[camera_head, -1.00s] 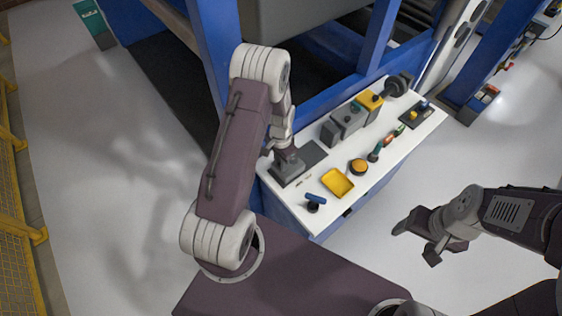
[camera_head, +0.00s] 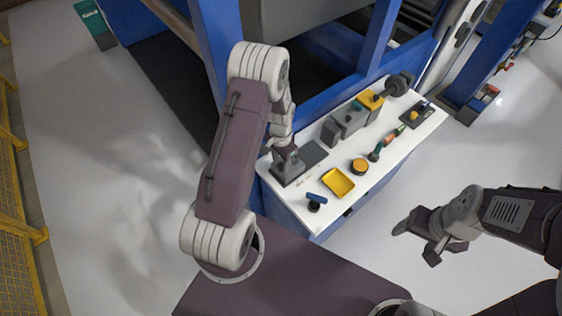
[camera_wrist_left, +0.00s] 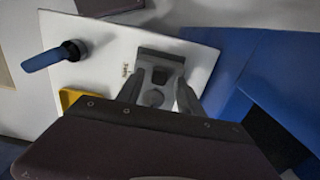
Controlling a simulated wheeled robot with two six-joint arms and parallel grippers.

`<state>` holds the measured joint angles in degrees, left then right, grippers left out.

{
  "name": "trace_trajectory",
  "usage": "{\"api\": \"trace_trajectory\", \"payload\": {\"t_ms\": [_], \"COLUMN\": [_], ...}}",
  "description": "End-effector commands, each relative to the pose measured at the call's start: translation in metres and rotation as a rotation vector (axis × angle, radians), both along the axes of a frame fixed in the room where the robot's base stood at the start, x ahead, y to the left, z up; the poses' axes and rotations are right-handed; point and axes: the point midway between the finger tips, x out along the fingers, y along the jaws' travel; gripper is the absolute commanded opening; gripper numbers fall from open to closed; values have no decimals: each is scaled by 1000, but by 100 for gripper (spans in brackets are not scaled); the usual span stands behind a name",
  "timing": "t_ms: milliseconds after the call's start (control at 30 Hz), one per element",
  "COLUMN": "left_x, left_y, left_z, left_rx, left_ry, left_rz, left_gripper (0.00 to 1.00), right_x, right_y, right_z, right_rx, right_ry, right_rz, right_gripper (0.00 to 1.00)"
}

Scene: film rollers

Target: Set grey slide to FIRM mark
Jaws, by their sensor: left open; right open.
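The grey slide (camera_wrist_left: 158,77) sits on a dark base plate (camera_head: 314,153) at the near left end of the white bench. My left gripper (camera_head: 287,150) is directly over this end of the plate. In the left wrist view, my left gripper (camera_wrist_left: 160,92) is open, with one finger on each side of the slide. I cannot tell whether the fingers touch it. Small printed marks (camera_wrist_left: 126,70) lie beside the plate, too small to read; which is FIRM cannot be told. My right gripper (camera_head: 418,238) is open and empty, over the floor right of the bench.
A yellow tray (camera_head: 338,182) and a blue-handled knob (camera_head: 315,201) are near the slide. Grey and yellow boxes (camera_head: 349,120), an orange-topped round piece (camera_head: 359,166) and small tools stand further along the bench. A blue machine frame (camera_head: 371,45) rises behind it.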

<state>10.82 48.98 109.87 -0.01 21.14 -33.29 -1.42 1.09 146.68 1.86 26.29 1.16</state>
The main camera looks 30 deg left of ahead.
Motion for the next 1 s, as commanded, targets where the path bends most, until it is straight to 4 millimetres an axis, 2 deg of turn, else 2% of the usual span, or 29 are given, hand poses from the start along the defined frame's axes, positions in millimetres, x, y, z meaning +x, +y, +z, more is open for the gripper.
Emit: {"api": "trace_trajectory", "payload": {"t_ms": [200,400,1000], "left_x": [2,1,3], "left_y": [0,0,-4], "left_z": [48,77,84], "left_rx": [1,2,2], "left_ry": [-7,-4,-9], "left_rz": [0,0,-12], "left_gripper": [44,44,44], "right_x": [0,0,0], "right_y": [0,0,0], "right_z": [-6,-8,-7], "right_rx": [0,0,0], "right_ry": [0,0,0], "right_rz": [0,0,0], "right_gripper": [68,68,68]}}
